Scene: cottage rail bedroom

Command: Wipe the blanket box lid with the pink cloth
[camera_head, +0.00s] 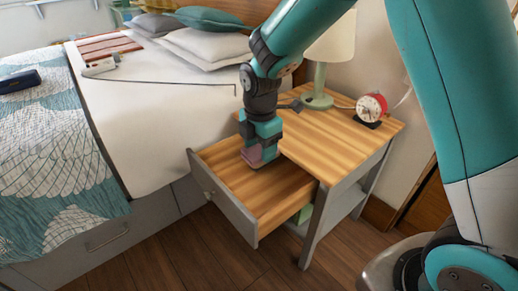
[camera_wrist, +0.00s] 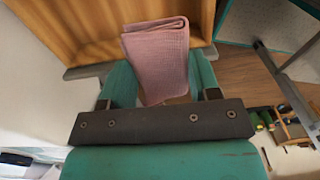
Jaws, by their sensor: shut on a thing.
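The pink cloth (camera_wrist: 157,60) is a folded, waffle-textured pad between the two teal fingers of my gripper (camera_wrist: 157,88) in the wrist view. In the head view my gripper (camera_head: 262,150) points down over the open drawer (camera_head: 277,199) of the bedside table, and a bit of the pink cloth (camera_head: 251,155) shows at its tip. My gripper is shut on the cloth. I cannot tell whether the cloth touches the drawer's floor. The drawer looks otherwise empty where visible. I cannot make out a blanket box in either view.
The bedside table top (camera_head: 345,146) bears a lamp (camera_head: 319,92) and a red alarm clock (camera_head: 371,107), close to my arm. The bed (camera_head: 150,120) stands left of the drawer. Bare wooden floor (camera_head: 190,250) lies in front.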

